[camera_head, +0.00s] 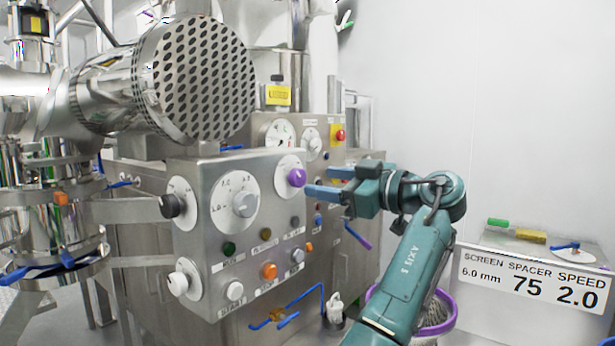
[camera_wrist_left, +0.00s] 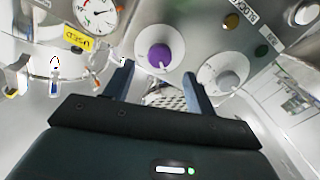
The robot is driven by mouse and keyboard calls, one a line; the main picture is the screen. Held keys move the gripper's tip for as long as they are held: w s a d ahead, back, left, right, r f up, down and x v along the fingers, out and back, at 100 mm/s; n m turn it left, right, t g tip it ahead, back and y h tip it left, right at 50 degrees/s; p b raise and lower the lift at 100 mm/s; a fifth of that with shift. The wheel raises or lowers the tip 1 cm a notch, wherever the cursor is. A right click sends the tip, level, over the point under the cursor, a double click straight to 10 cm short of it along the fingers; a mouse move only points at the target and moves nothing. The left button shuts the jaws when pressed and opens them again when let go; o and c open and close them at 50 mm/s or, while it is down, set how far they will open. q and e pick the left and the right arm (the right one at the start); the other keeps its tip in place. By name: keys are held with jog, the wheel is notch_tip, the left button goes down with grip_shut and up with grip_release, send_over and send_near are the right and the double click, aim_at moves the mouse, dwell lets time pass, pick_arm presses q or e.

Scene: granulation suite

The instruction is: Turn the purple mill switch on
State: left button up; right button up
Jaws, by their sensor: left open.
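The purple mill switch (camera_head: 297,178) is a round knob on a white dial at the upper right of the steel control panel (camera_head: 215,170). It also shows in the left wrist view (camera_wrist_left: 152,56), with a small pale mark near its lower edge. My left gripper (camera_head: 325,181) is just right of the switch in the head view, open, its blue fingers pointing at the panel. In the left wrist view the switch appears just beyond the space between the fingertips (camera_wrist_left: 158,72). The fingers look apart from it. My right gripper is not in view.
A grey knob (camera_head: 245,204), a black knob (camera_head: 173,205) and a white knob (camera_head: 178,284) share the panel, with several push buttons below. A perforated steel drum (camera_head: 205,80) overhangs it. A sign (camera_head: 535,282) stands at right.

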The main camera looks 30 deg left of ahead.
aim_at(301, 178)
pick_arm(q)
jog(key=a, duration=0.4)
jog(key=shift+w+a, duration=0.1)
jog(key=shift+w, duration=0.05)
jog(key=shift+w+a+p, duration=0.1)
jog(key=shift+a+p, duration=0.2)
jog(key=shift+a, duration=0.15)
jog(key=c, duration=1)
